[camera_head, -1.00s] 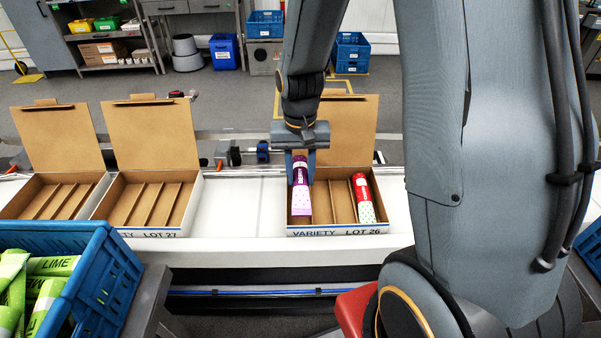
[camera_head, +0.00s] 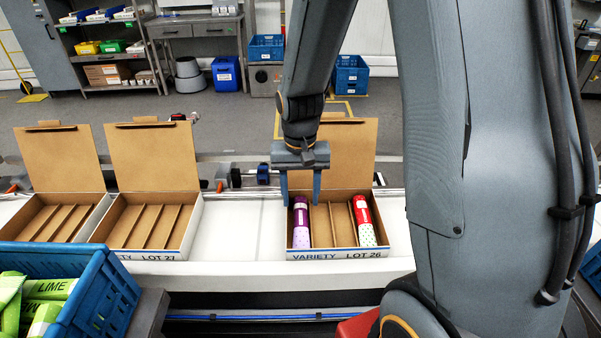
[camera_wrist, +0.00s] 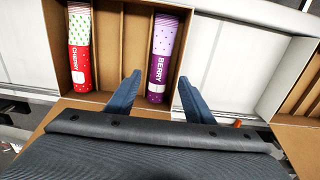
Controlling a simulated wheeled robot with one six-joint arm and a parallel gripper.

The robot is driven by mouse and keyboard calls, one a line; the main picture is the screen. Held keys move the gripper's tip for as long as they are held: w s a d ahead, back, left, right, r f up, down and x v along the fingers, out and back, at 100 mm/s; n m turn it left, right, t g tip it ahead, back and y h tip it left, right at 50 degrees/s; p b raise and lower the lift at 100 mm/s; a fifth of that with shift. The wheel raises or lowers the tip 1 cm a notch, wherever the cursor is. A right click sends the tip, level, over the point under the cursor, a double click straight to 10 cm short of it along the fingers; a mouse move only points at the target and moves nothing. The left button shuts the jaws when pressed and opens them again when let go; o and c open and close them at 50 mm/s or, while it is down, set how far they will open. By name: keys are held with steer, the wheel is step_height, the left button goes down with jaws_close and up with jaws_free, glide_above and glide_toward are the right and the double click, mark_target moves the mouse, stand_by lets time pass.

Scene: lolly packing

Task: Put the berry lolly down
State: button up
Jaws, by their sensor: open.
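The purple berry lolly (camera_head: 301,222) lies in the far-left compartment of the open VARIETY LOT 26 box (camera_head: 328,256). In the wrist view the berry lolly (camera_wrist: 161,62) reads BERRY and lies flat between the box wall and a divider. My gripper (camera_head: 302,200) is open above the back end of that lolly. In the wrist view its fingers (camera_wrist: 157,88) stand apart, one each side of the lolly's line, with nothing held. A red cherry lolly (camera_head: 365,220) lies in the far-right compartment. The middle compartments look empty.
Two more open divided boxes stand left on the white conveyor, one marked LOT 27 (camera_head: 150,259). A blue crate (camera_head: 110,291) of green lime lollies is at front left. The box's raised lid (camera_head: 348,150) stands behind my gripper. Bare conveyor (camera_head: 245,225) lies between the boxes.

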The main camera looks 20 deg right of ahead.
step_height(320, 180, up, 10)
steer(key=b, duration=0.2)
steer(key=s+f+n+t, duration=0.1)
steer(key=s+f+n, duration=0.2)
steer(key=s+f, duration=0.3)
steer(key=s, duration=0.3)
steer(key=shift+s+n, duration=0.2)
steer(key=shift+n, duration=0.1)
